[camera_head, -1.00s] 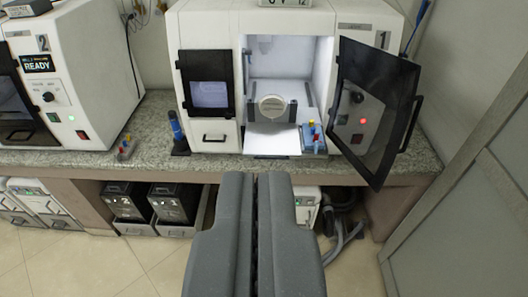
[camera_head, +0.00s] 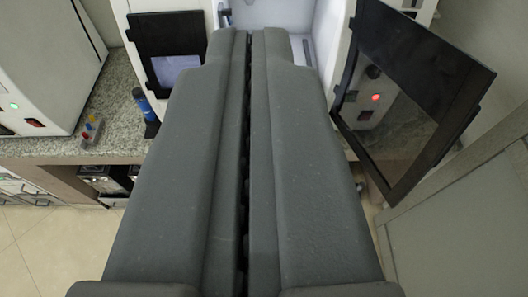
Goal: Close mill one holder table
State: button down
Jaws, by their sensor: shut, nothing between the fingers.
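Mill one (camera_head: 335,25) is the white machine straight ahead, cut off by the top of the view. Its dark see-through door (camera_head: 425,110) hangs open at the right. A bit of the lit white chamber (camera_head: 285,14) shows beside my fingertips. My gripper (camera_head: 249,32) is shut and empty, its fingers pointing forward at the chamber opening. The fingers hide the holder table and most of the chamber, so I cannot tell the table's position or whether I touch it.
A black panel with a small window (camera_head: 178,72) is left of the chamber. A blue-topped bottle (camera_head: 143,101) and a small coloured-button block (camera_head: 91,130) stand on the granite counter (camera_head: 122,90). Another white machine (camera_head: 45,65) is at left. A grey panel (camera_head: 465,220) borders the right.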

jog(key=shift+s, duration=0.1)
jog(key=w+f+m+g+p, duration=0.15)
jog(key=w+f+m, duration=0.3)
jog(key=f, duration=0.55)
jog(key=w+f+m+g, duration=0.2)
jog(key=w+f+m, duration=0.3)
jog(key=f, duration=0.4)
notch_tip(320, 180, down, 20)
jog(key=w+d+m+g+p, duration=0.15)
jog(key=m+g, duration=0.25)
jog(key=m, duration=0.5)
jog(key=w+r+x, duration=0.2)
jog(key=x, duration=1.1)
jog(key=shift+w+d, duration=0.15)
jog(key=shift+w, duration=0.15)
jog(key=shift+f+n, duration=0.15)
jog(key=shift+n, duration=0.1)
